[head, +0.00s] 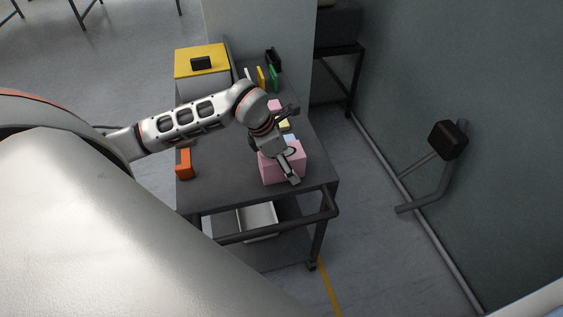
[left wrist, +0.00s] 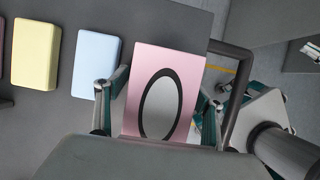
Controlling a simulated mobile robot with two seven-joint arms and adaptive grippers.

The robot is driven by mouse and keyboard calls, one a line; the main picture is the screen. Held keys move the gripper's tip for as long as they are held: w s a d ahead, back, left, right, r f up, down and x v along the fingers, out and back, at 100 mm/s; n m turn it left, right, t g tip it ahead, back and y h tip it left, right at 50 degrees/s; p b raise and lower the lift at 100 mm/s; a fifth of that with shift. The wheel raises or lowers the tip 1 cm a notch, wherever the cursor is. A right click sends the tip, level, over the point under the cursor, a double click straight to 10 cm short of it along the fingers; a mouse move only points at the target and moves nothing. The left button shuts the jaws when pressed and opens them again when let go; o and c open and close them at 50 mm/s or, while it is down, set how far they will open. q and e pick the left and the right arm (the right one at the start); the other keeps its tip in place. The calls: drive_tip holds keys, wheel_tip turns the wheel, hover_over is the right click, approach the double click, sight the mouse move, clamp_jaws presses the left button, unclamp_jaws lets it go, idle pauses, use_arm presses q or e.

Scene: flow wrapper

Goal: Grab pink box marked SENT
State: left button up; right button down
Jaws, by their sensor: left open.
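A pink box (head: 269,173) sits near the front right corner of the dark cart top (head: 225,178). In the left wrist view the pink box (left wrist: 151,65) shows a black oval ring around a grey patch on its top face; I can read no word SENT on it. My left gripper (head: 284,160) is over the box from above. In the left wrist view its open fingers (left wrist: 160,100) stand on either side of the box. Whether they touch it I cannot tell. The box's lower end is hidden by the gripper body.
A light blue block (left wrist: 96,64) and a yellow block (left wrist: 37,55) lie beside the box. An orange block (head: 184,163) is at the cart's left edge. A yellow-lidded box (head: 202,58) and several upright coloured items stand at the back. A handle rail (head: 275,228) runs along the front.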

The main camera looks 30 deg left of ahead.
use_arm(q)
drive_tip(key=shift+f, duration=0.2)
idle(0.3)
drive_tip(key=c, duration=1.3)
drive_tip(key=shift+o, duration=0.2)
drive_tip(key=shift+r, duration=0.15)
